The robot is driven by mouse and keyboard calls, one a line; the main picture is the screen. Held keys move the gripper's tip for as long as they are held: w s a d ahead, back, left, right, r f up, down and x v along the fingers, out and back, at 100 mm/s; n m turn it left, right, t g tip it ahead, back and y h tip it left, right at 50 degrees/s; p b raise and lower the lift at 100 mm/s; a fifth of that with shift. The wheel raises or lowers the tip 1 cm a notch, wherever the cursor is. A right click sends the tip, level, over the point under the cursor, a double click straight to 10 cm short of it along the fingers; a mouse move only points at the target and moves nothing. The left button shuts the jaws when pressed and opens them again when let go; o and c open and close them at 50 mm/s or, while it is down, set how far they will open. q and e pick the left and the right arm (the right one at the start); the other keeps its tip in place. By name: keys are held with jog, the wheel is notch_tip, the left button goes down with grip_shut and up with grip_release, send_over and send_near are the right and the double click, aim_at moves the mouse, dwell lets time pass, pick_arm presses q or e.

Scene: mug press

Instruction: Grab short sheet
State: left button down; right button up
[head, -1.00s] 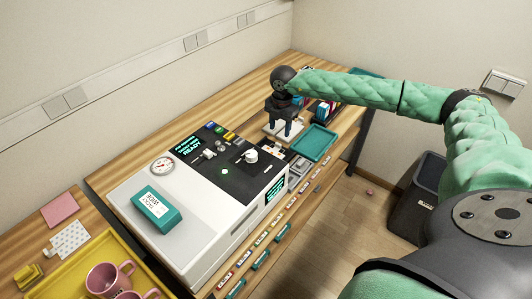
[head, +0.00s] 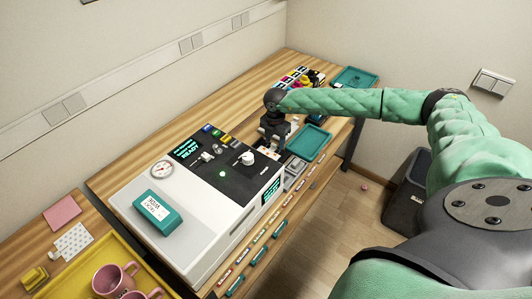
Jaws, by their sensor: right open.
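My right gripper (head: 271,142) hangs from the arm that comes in from the right, pointing down behind the far right end of the press. Its fingers are open, and I see nothing between them. Some white pale material (head: 293,122) shows beside the gripper; I cannot tell whether it is the short sheet. A spotted white sheet (head: 72,241) lies on the wooden table at the lower left, far from the gripper. My left gripper is not in view.
The white and black press (head: 200,205) carries a teal box (head: 158,212). Teal trays (head: 310,143) and (head: 355,78) lie right of the gripper. Coloured bottles (head: 300,80) stand behind it. A yellow tray (head: 95,262) holds pink mugs (head: 115,279). A dark bin (head: 408,190) stands on the floor.

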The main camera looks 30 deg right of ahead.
jog(key=shift+f, duration=0.35)
jog(key=c, duration=1.1)
jog(key=shift+o, duration=0.2)
